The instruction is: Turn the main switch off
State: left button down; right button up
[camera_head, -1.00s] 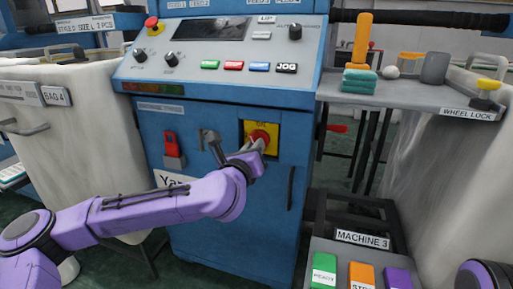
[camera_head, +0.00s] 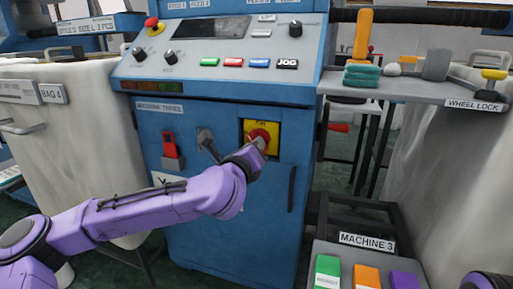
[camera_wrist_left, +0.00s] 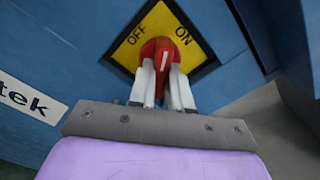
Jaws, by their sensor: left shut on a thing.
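The main switch is a red rotary knob (camera_head: 262,135) on a yellow plate (camera_head: 273,129), set in the blue machine front. In the left wrist view the red knob (camera_wrist_left: 165,50) sits on the yellow plate (camera_wrist_left: 125,55), marked OFF at left and ON at right. The knob's pale mark lies on the side nearer ON. My left gripper (camera_head: 258,144) is at the switch. Its pale fingers (camera_wrist_left: 163,78) are closed around the knob, one on each side, and hide its lower part. My right gripper is out of view.
A control panel (camera_head: 225,60) with buttons and knobs slopes above the switch. A red switch (camera_head: 171,150) and a grey lever (camera_head: 207,145) are to the left, close above my left forearm. A vertical handle (camera_head: 291,188) is at right. Grey bins (camera_head: 95,105) and a shelf (camera_head: 425,90) flank the machine.

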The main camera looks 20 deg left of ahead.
pick_arm(q)
jog(key=shift+f+n+b, duration=0.1)
jog(key=shift+n+b, duration=0.6)
jog(key=shift+b, duration=0.1)
jog(key=shift+n, duration=0.3)
